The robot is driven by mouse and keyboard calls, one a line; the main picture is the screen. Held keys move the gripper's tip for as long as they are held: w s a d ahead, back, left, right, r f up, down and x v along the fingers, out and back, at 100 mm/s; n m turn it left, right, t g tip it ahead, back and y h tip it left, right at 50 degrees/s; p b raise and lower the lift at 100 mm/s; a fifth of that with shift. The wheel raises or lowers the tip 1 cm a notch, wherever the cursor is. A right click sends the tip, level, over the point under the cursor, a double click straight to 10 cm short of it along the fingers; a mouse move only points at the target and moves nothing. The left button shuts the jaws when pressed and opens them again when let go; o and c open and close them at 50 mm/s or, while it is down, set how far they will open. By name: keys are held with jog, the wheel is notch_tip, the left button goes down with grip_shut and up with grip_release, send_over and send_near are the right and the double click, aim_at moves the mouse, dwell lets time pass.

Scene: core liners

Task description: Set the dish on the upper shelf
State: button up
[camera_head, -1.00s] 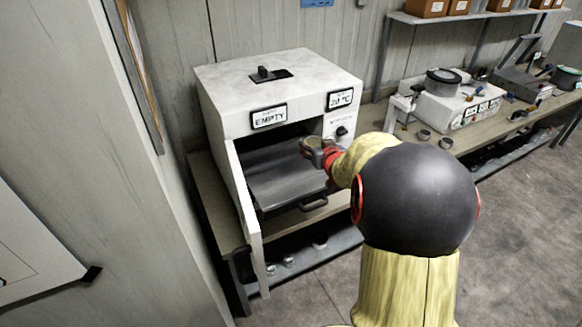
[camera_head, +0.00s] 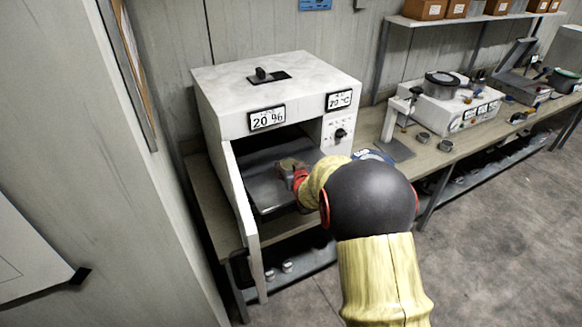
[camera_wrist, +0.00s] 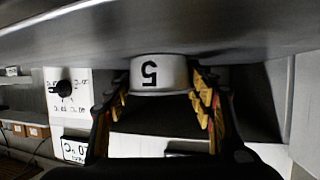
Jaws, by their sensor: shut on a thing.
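The dish (camera_wrist: 158,73), a small pale round tin marked 5, sits between the fingers of my gripper (camera_wrist: 164,98) in the wrist view, which is upside down. My gripper is shut on it. In the head view the dish (camera_head: 290,164) shows its tan top inside the open white oven (camera_head: 215,110). It is over the grey upper shelf (camera_head: 262,190). In the wrist view the shelf surface (camera_wrist: 90,38) meets the dish's base or lies very close to it; I cannot tell which. My forearm hides the shelf's front right part.
The oven door (camera_head: 245,215) stands open on the left. The oven's displays read 20 % and what looks like 70 °C. Small tins (camera_head: 287,266) sit on the rack below the bench. A white instrument (camera_head: 440,108) stands on the bench at right. The shelf's left part is bare.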

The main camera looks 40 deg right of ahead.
jog(key=shift+r, duration=0.15)
jog(key=o, duration=1.4)
jog(key=shift+f, duration=0.2)
jog(key=shift+c, duration=0.2)
jog(key=shift+r, duration=0.15)
jog(key=shift+s+a+r, duration=0.1)
jog(key=shift+s+r, duration=0.05)
jog(key=v, duration=1.1)
jog(key=shift+s+a+p, duration=0.25)
jog(key=shift+s+p, duration=0.05)
jog(key=shift+p, duration=0.1)
